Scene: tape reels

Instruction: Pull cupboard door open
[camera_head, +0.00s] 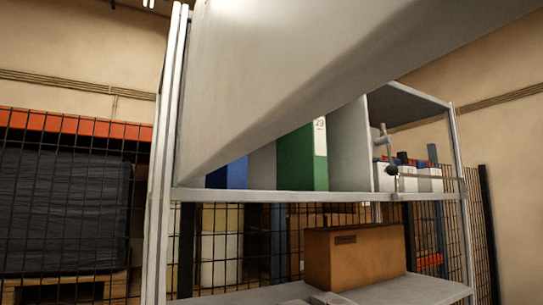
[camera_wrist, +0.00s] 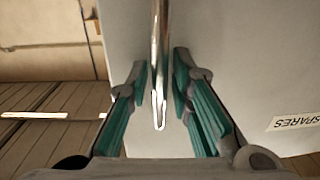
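The cupboard door (camera_head: 290,60) is a large pale grey panel that fills the upper middle of the head view. It stands swung out from the cupboard's left side, with binders visible beyond its lower edge. In the wrist view the door (camera_wrist: 225,50) shows as a pale face with an upside-down "SPARES" label (camera_wrist: 298,117). A shiny metal bar handle (camera_wrist: 160,40) runs down in front of it. My gripper (camera_wrist: 162,77) has its teal-padded fingers on either side of the handle, with narrow gaps. The gripper is not seen in the head view.
A blue binder (camera_head: 237,173) and a green binder (camera_head: 296,160) stand on the cupboard shelf (camera_head: 270,195). A brown box (camera_head: 354,256) sits on the shelf below. Black mesh fencing (camera_head: 70,200) stands at the left, with a dark wrapped load behind it.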

